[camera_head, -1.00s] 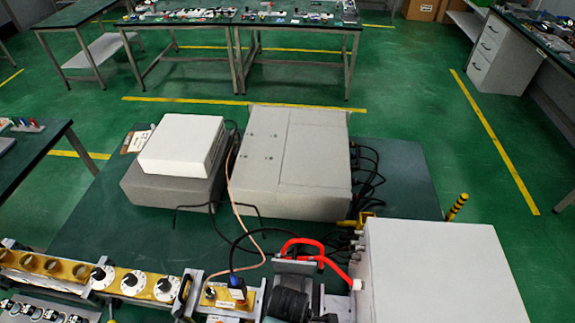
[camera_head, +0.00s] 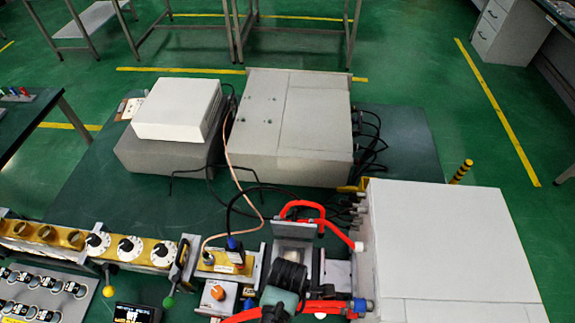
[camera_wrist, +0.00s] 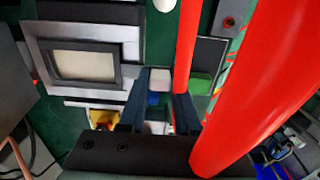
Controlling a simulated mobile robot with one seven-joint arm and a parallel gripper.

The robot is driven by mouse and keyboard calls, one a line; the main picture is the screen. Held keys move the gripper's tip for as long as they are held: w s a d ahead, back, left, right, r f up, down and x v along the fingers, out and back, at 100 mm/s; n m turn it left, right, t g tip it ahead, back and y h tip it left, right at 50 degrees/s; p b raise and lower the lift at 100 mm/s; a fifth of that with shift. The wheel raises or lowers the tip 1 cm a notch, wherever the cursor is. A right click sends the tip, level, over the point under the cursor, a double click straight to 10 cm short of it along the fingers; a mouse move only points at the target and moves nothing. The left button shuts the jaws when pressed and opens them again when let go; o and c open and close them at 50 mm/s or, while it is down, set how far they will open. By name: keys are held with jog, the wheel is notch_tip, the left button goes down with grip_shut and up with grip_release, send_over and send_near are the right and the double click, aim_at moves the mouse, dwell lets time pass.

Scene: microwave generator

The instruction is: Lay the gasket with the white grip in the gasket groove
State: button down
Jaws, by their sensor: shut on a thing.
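My gripper (camera_wrist: 158,80) shows in the wrist view, its two dark fingers closed on a pale whitish block, the white grip (camera_wrist: 154,78). A blue patch shows just below the grip between the fingers. I cannot make out the rest of the gasket. Left of the fingers is a grey metal flange face (camera_wrist: 128,38) with a darker rectangular band (camera_wrist: 118,70) around a pale opening; this looks like the gasket groove. The grip is apart from that band, to its right in the picture. In the head view I cannot make out the fingertips.
Thick red hoses (camera_wrist: 250,75) cross the wrist view close to the right finger. In the head view, a red hose (camera_head: 300,205) arches beside a big white cabinet (camera_head: 450,235). A tuner with white knobs (camera_head: 130,248) lies to the left. Grey boxes (camera_head: 290,120) stand behind.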

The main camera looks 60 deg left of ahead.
jog(key=shift+f, duration=0.25)
jog(key=c, duration=0.5)
grip_release()
notch_tip(320, 180, up, 13)
jog(key=shift+b, duration=0.9)
